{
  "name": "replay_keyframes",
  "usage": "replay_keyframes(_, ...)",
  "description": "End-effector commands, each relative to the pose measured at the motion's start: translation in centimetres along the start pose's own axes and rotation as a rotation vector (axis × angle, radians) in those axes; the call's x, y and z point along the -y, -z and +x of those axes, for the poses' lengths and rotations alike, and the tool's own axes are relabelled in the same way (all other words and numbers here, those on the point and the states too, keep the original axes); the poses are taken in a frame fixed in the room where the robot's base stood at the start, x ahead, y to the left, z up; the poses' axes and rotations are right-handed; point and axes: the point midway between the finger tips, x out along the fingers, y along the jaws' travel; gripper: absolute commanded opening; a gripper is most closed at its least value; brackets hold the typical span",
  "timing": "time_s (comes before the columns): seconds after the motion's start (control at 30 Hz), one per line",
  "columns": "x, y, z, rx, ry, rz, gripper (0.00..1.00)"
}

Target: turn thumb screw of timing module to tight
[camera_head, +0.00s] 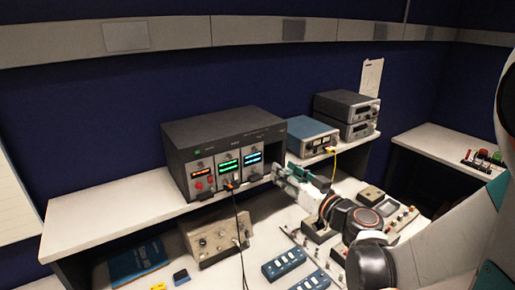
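A large black rack unit (223,150) stands on the shelf and holds several front modules with lit red, green and blue displays. I cannot read the labels, so I cannot tell which one is the timing module. The thumb screw is too small to make out. My gripper (281,174) is at the rack's lower right front corner, just in front of the shelf edge. It reaches in from the right. Whether it touches the rack cannot be told, and its fingertips are too small to show whether they are open.
A blue-topped meter box (312,137) and two stacked grey units (346,114) stand right of the rack. Dark cables (238,215) hang from the rack's front. A beige control box (216,238), a blue book (138,262) and blue switch blocks (284,263) lie on the lower desk.

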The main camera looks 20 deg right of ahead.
Motion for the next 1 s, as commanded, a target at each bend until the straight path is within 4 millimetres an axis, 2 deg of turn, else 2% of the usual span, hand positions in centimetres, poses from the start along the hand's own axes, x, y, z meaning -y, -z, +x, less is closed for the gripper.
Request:
replay_keyframes(0.1, 0.2, 0.1, -0.4, 0.0, 0.0, -0.115, 0.35)
replay_keyframes(0.2, 0.2, 0.0, -0.4, 0.0, 0.001, -0.159, 0.35)
replay_keyframes(0.37, 0.3, 0.0, 1.0, 0.0, 0.004, -0.168, 0.35)
replay_keyframes(0.8, 0.3, 0.0, 9.3, 0.0, 0.003, -0.165, 0.35)
replay_keyframes(1.0, 0.3, 0.0, 12.1, 0.0, 0.002, -0.165, 0.35)
